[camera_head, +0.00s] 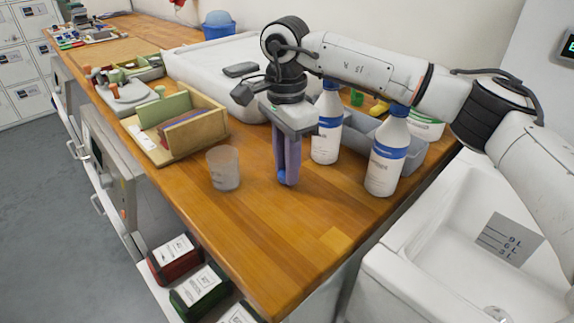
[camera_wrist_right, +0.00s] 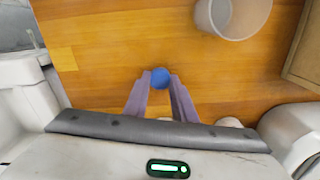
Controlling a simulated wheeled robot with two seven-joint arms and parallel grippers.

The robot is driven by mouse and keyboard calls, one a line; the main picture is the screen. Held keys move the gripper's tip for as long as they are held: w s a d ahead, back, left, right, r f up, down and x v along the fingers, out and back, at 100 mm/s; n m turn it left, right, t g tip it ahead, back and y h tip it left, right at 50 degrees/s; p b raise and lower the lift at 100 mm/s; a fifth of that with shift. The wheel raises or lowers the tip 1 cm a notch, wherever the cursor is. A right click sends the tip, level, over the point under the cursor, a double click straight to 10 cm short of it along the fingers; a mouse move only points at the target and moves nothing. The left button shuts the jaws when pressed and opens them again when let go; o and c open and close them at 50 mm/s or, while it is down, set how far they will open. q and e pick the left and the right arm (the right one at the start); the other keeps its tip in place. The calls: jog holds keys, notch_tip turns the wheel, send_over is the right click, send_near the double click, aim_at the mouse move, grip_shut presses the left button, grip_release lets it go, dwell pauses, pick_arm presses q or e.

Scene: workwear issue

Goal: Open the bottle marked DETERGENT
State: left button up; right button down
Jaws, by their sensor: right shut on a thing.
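Two white bottles with blue-banded labels stand upright on the wooden counter (camera_head: 255,230): the left bottle (camera_head: 326,140), near my gripper, and the right bottle (camera_head: 386,165), closer to the sink. Their print is too small to read, so I cannot tell which is marked DETERGENT. The right bottle has a blue top; the left bottle's top is close under my arm and unclear. My right gripper (camera_head: 287,178) points down, left of both bottles, its purple fingers shut on a small round blue cap (camera_wrist_right: 160,77) low over the counter. My left gripper is out of view.
A translucent cup (camera_head: 223,168) stands left of my right gripper; it also shows in the wrist view (camera_wrist_right: 228,18). A wooden sorter (camera_head: 190,135) is behind it. A grey bin (camera_head: 414,152) stands behind the bottles. The sink (camera_head: 450,225) is at right. The counter's front is clear.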

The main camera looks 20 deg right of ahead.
jog(key=shift+f, duration=0.25)
jog(key=shift+f, duration=0.1)
jog(key=shift+f, duration=0.15)
jog(key=c, duration=1.5)
grip_release()
notch_tip(320, 180, up, 12)
jog(key=shift+s+r, duration=0.1)
jog(key=shift+r, duration=0.15)
